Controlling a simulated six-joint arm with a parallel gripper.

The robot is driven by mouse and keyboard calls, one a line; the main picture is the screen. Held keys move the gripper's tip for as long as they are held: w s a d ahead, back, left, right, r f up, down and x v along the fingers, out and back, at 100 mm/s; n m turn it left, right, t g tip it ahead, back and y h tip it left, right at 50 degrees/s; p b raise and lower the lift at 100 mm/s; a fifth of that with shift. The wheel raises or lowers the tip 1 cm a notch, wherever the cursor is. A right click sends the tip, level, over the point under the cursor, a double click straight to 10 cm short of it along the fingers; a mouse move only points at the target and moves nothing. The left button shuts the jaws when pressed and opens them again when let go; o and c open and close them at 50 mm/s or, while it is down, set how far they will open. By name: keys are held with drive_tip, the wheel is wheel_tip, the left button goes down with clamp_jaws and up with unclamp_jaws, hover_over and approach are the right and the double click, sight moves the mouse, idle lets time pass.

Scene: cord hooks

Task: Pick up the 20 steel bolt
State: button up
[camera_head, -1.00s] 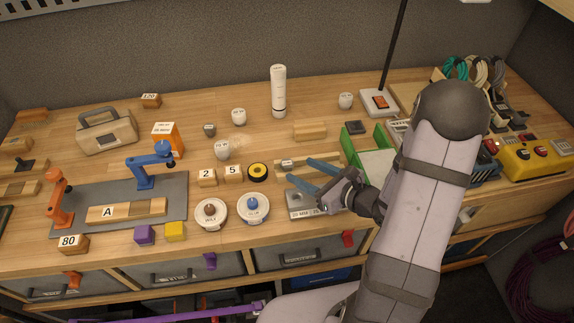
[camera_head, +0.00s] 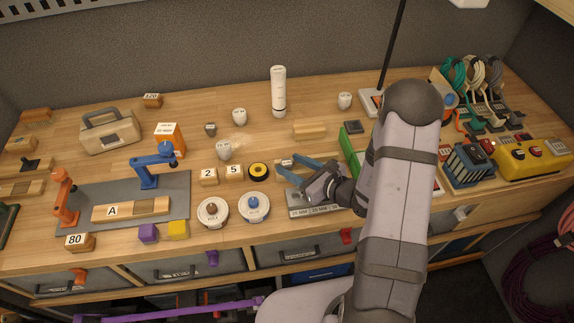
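A grey metal plate (camera_head: 297,211) with "MM" size labels lies below the fingers, partly hidden by my gripper. I cannot make out the 20 steel bolt for certain; it is too small or hidden behind my gripper.
Two round spools (camera_head: 254,207) lie near the front edge. A green-walled tray (camera_head: 349,150) is partly behind my arm. A wooden block (camera_head: 309,131) lies behind.

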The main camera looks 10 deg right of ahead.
drive_tip(key=c, duration=0.8)
drive_tip(key=shift+r, duration=0.15)
drive_tip(key=shift+c, duration=0.2)
wheel_tip(320, 180, up, 10)
drive_tip(key=b, duration=0.1)
drive_tip(key=shift+b, duration=0.3)
